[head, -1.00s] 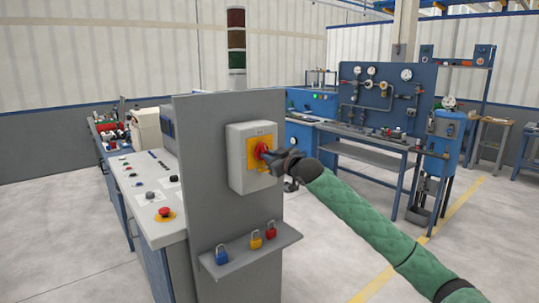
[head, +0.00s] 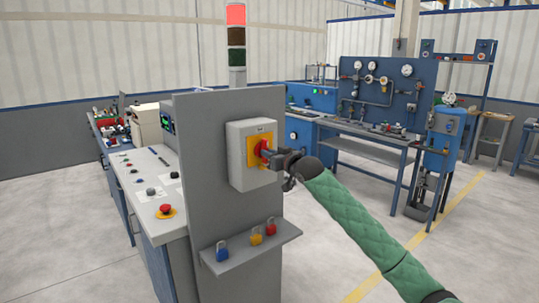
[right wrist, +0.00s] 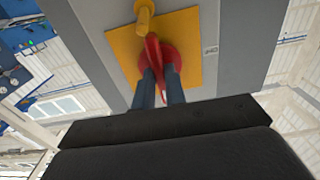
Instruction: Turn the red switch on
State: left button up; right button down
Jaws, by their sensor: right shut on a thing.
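The red switch (head: 260,148) sits on a yellow plate (head: 252,153) on the front of a light grey box (head: 240,172), fixed to a dark grey panel. My right gripper (head: 271,154) reaches it from the right and covers part of it. In the right wrist view the two fingers of my right gripper (right wrist: 160,84) are shut on the handle of the red switch (right wrist: 157,55). A yellow peg (right wrist: 144,12) shows beside the switch there. My left gripper is not in view.
A small shelf (head: 250,248) below the box carries blue, yellow and red padlocks. A console (head: 150,195) with buttons stands left of the panel. Open floor lies at the right.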

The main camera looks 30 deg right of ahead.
jog(key=shift+f, duration=0.1)
